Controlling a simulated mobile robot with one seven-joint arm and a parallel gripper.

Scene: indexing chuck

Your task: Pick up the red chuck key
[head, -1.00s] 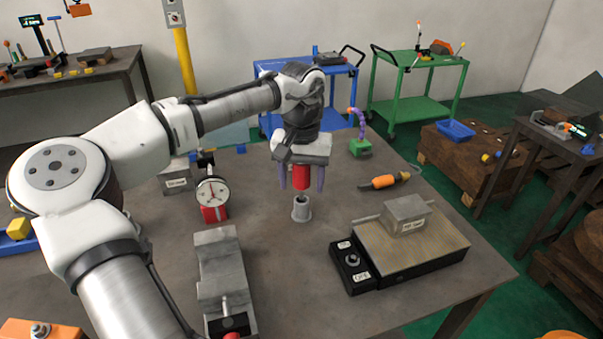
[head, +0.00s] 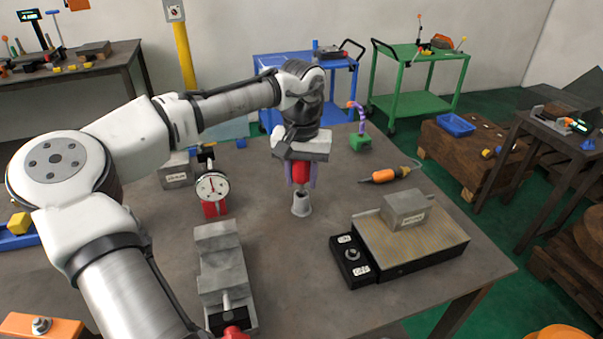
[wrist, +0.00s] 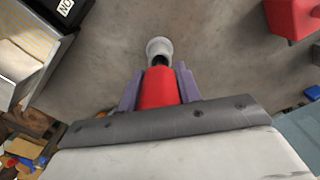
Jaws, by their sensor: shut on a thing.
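My gripper (head: 301,180) points down and is shut on the red key, one finger on each side. It also shows in the wrist view (wrist: 160,92). How deep the shank sits in the holder cannot be told.
A dial gauge on a red base (head: 214,208) and a grey vise (head: 222,270) stand to the left. A magnetic plate with a steel block (head: 405,212) is at right. An orange-handled tool (head: 383,181) and a green base with a purple hose (head: 361,142) lie behind right.

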